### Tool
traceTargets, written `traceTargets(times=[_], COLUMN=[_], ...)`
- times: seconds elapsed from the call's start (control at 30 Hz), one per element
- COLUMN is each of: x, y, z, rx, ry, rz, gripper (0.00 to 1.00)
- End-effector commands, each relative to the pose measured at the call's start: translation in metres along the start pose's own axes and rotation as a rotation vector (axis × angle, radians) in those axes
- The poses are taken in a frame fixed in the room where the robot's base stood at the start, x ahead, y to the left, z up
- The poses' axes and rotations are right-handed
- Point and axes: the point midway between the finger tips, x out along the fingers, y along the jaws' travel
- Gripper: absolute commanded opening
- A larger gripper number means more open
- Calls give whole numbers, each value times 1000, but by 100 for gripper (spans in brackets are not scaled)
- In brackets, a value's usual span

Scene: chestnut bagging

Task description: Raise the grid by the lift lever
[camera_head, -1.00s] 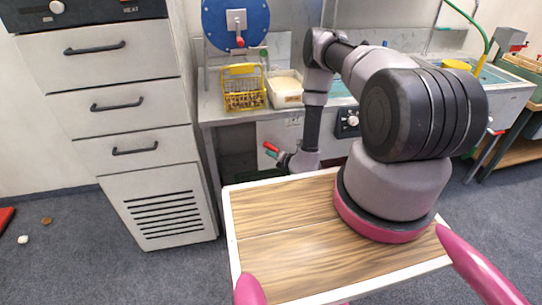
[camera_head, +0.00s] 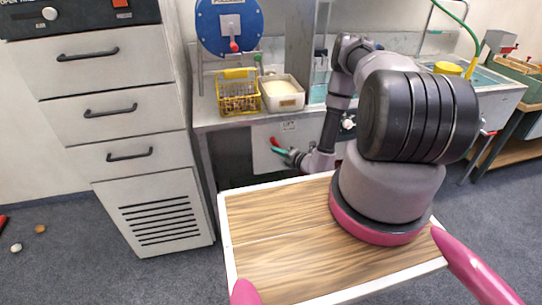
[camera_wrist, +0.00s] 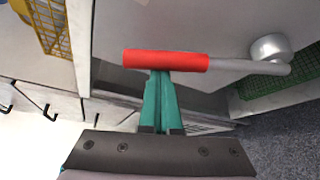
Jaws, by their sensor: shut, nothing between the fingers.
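The lift lever shows in the wrist view as a red grip (camera_wrist: 165,61) on a grey rod, running right to a round grey pivot (camera_wrist: 270,47) on the pale front panel. In the head view its red grip (camera_head: 275,142) is small, below the counter. My gripper (camera_wrist: 160,76) has teal fingers, shut with nothing between them. The fingertips lie right at the grip's lower edge in the wrist view; whether they touch it I cannot tell. My gripper also shows in the head view (camera_head: 278,150) just below the grip. I cannot pick out the grid for certain.
A yellow wire basket (camera_head: 238,97) and a pale bin (camera_head: 283,95) stand on the counter above the lever. Green mesh (camera_wrist: 280,103) lies below the pivot. A drawer cabinet (camera_head: 120,130) stands left. Small objects lie on the floor at far left.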

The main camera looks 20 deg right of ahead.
Motion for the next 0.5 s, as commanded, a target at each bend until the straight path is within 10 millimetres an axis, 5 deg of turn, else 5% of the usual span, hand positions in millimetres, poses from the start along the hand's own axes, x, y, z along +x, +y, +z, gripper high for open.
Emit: traceTargets(times=[0.5], x=[-37], y=[-13], z=[66], rx=[422], ry=[-12], rz=[252], gripper=[0])
